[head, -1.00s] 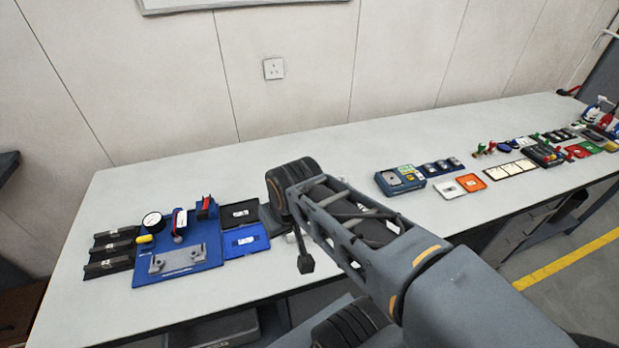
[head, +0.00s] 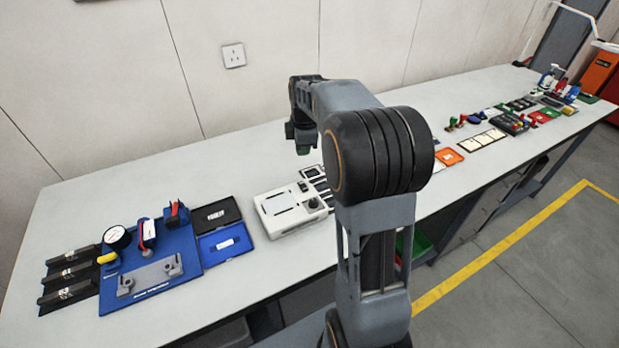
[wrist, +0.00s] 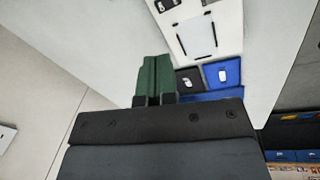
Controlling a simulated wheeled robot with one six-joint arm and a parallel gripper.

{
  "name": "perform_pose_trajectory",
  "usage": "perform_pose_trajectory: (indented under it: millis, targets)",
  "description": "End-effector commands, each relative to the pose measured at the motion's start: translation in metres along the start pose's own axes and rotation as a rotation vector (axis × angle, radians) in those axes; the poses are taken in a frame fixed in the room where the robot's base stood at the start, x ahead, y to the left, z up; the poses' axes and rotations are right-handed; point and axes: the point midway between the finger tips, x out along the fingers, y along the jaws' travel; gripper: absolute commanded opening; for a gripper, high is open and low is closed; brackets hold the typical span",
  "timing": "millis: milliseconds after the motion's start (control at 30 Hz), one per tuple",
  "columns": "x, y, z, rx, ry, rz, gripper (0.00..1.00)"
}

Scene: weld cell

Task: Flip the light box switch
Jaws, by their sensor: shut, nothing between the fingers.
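The light box (head: 290,210) is a white box with a pale framed panel on top. It sits on the bench in the middle of the head view, with a small dark round control (head: 313,203) near its right side. I cannot tell whether that is the switch. The box also shows at the top of the wrist view (wrist: 213,48), partly cut off. My gripper (head: 303,149) is above the bench behind the box, apart from it. In the wrist view my gripper's fingers (wrist: 153,78) are green, together and empty.
A blue case (head: 225,243) and a black case (head: 214,217) lie left of the box. Further left is a blue fixture board (head: 150,295) with a gauge. Small dark-framed items (head: 313,172) lie right of the box, partly hidden by my arm. The bench behind is clear.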

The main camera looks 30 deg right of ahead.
Motion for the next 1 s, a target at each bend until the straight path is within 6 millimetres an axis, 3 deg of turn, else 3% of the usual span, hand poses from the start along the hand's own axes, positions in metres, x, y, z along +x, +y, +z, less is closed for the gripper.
perform_pose_trajectory:
  millis: [300,767,1000]
  targets:
    - [-0.004,0.000,0.001,-0.257,0.002,-0.004,0.00]
    - [-0.004,0.000,0.001,-0.282,0.002,-0.005,0.00]
    - [0.018,-0.001,0.001,-0.282,0.003,-0.009,0.00]
